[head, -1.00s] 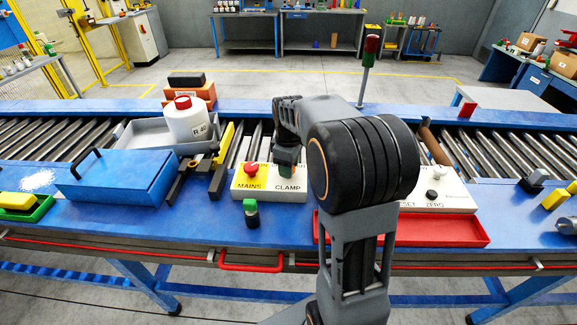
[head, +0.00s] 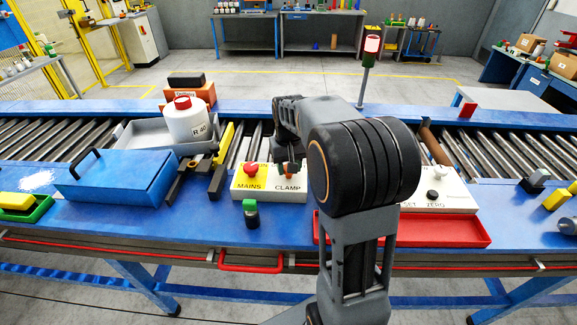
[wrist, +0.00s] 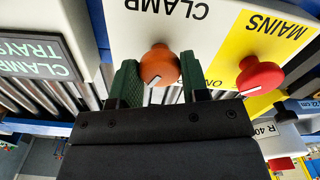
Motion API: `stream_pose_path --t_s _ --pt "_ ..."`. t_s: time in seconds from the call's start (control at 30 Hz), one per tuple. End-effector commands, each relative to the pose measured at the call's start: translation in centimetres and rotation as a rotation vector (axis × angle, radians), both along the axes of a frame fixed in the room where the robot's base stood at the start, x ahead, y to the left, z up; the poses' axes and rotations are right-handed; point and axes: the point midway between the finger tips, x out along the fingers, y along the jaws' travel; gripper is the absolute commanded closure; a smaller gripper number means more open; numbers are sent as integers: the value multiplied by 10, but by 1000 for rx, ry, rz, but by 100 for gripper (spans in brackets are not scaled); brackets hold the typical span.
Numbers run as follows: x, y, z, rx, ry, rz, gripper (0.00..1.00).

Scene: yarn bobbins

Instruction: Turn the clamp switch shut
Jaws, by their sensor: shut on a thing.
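The clamp switch is an orange round knob (wrist: 158,62) with a white pointer mark, on a white and yellow box (head: 243,196) lettered MAINS and CLAMP. In the wrist view the pointer mark lies slanted. My gripper (wrist: 159,77) has its green-padded fingers on both sides of the knob and is shut on it. In the head view my gripper (head: 288,167) reaches down over the CLAMP half of the box, and its fingers partly hide the knob.
A red MAINS button (wrist: 260,76) is close beside the knob. A small display (wrist: 35,55) reads CLAMP and TRAY. A signal lamp (head: 371,44) stands behind.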

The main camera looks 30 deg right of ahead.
Motion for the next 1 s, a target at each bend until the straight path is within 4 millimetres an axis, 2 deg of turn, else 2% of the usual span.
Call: stream_pose_path --t_s 0.2,0.5,1.0 --pt "0 0 1 0 -1 -157 82" --pt "0 0 1 0 -1 -293 82" --pt "0 0 1 -1 -2 -343 82"
